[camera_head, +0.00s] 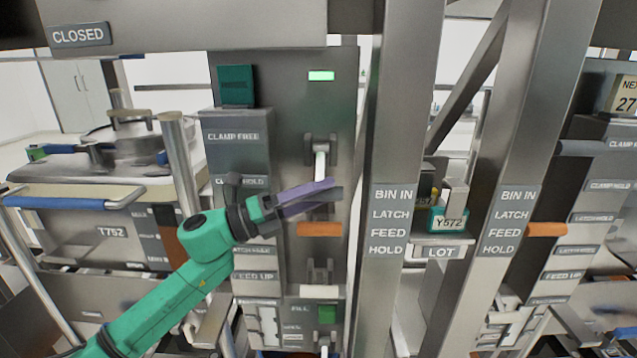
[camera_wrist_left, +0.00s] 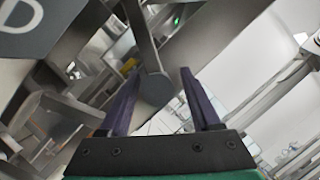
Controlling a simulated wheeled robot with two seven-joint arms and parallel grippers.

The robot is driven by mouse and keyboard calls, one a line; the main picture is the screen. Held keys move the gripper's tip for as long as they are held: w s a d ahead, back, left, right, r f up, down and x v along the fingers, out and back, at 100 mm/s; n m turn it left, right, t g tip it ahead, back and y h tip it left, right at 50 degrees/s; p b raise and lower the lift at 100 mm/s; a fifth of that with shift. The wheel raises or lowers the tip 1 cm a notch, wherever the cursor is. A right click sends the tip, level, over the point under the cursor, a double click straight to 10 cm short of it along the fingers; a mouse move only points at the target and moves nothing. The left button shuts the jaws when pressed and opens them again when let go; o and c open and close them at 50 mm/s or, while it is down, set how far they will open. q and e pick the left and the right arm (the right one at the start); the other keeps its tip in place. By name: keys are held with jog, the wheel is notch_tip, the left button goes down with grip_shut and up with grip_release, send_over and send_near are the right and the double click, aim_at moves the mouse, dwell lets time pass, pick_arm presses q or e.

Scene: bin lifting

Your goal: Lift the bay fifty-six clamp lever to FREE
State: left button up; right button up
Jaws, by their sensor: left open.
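The clamp lever (camera_head: 320,163) is a pale bar hanging down from a metal bracket on the grey bay panel (camera_head: 335,110). Its lower end is hidden behind my left gripper (camera_head: 332,190). That gripper is open, with its purple fingers across the panel just below the bracket, level with the CLAMP HOLD label (camera_head: 240,182). The CLAMP FREE label (camera_head: 233,137) is higher on the panel's left side. In the left wrist view, a grey bar with a round end (camera_wrist_left: 156,88) shows between the open fingers (camera_wrist_left: 158,74); I cannot tell whether they touch it. My right gripper is out of view.
An orange handle (camera_head: 319,229) sits just below my left gripper. A second bracket (camera_head: 320,273) is lower on the panel. A steel post (camera_head: 395,120) stands close on the right. A lidded vessel (camera_head: 115,135) and a blue-handled unit (camera_head: 75,201) are at left.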

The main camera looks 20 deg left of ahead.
pick_arm(q)
jog(key=shift+d, duration=0.1)
grip_shut()
jog(key=shift+f, duration=0.1)
dwell(1.2)
